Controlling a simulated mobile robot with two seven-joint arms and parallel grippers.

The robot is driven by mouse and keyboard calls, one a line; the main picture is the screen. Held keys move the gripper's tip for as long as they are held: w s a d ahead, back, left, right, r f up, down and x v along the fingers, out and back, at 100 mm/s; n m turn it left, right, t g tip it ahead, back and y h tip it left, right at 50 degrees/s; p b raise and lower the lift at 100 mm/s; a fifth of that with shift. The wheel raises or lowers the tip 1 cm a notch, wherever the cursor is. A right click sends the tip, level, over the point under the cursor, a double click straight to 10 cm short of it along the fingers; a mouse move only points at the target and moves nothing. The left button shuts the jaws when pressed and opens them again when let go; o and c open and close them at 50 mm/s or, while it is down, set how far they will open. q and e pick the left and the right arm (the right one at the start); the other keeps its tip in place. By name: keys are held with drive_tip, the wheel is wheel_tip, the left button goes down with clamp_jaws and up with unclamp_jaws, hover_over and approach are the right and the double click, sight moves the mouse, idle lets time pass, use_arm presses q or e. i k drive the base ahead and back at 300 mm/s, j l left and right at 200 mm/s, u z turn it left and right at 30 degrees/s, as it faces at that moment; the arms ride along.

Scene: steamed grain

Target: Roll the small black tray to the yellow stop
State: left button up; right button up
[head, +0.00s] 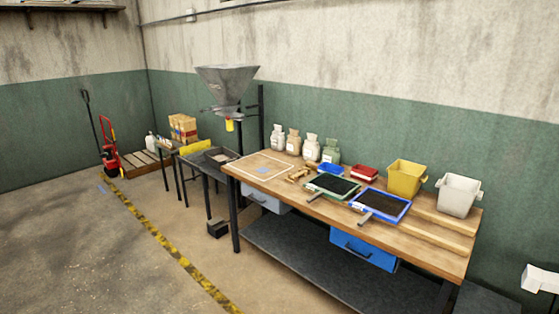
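A small dark tray (221,157) appears to lie on the dark metal stand (206,166) under the hopper, left of the wooden workbench. It is small in the picture, and its contents are hard to make out. A yellow plate (195,147), which looks like the yellow stop, stands upright at the far left end of that stand. The tray appears to be apart from it, towards the workbench end. Neither of my grippers is in view.
A grey hopper (227,85) hangs above the stand. The wooden workbench (436,238) holds a green-rimmed tray (333,186), a blue-rimmed tray (381,205), bags and bins. A small black box (218,229) sits on the floor. Floor left of the yellow-black line (172,252) is clear.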

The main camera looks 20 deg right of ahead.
sight(215, 158)
drive_tip(key=i+u, duration=0.4)
drive_tip(key=i, duration=2.85)
drive_tip(key=i+z, duration=0.1)
drive_tip(key=i, duration=0.45)
drive_tip(key=i+j+z, duration=0.15)
drive_tip(key=i, duration=0.35)
drive_tip(key=i+j+z, duration=0.1)
drive_tip(key=i, duration=0.4)
drive_tip(key=j, duration=0.1)
